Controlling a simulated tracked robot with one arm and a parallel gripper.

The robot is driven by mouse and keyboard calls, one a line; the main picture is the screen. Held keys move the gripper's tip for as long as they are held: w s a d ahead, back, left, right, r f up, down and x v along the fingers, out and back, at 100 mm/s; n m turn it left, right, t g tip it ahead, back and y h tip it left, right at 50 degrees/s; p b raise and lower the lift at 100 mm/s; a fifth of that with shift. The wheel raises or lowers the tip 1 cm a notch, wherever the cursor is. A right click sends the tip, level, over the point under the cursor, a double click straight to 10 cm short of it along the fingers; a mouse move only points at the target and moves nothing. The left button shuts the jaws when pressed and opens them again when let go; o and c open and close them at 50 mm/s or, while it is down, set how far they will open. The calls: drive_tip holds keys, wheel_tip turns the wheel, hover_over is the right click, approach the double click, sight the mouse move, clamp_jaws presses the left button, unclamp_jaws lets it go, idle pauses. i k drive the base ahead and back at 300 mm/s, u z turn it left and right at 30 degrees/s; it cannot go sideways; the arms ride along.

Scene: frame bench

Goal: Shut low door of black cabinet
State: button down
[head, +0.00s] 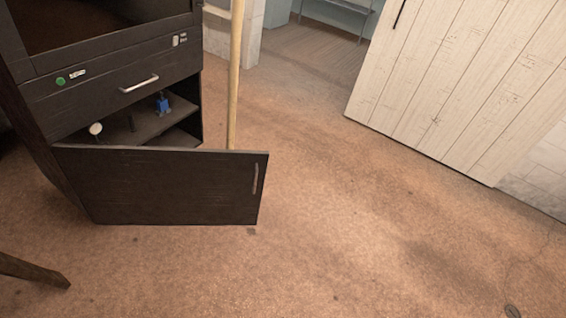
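The black cabinet (60,104) stands at the upper left of the head view. Its low door (165,187) is swung open toward me, with a silver handle (255,178) near its right edge. Above the opening is a drawer (105,97) with a silver handle, and it looks closed. Inside the low compartment are a small blue object (162,103) and a round white object (95,128). The door hides the lower part of the compartment. My gripper is not in view.
A light wooden pole (235,75) stands upright beside the cabinet, its lower end hidden behind the door. A white plank door (465,85) is at the upper right. A dark wooden leg (33,270) juts in at the lower left. The brown floor (370,225) is mostly clear.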

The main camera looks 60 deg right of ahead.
sight(117, 185)
drive_tip(key=u, duration=0.05)
drive_tip(key=k, duration=0.6)
drive_tip(key=z, duration=0.75)
drive_tip(key=i, duration=2.05)
drive_tip(key=u, duration=0.4)
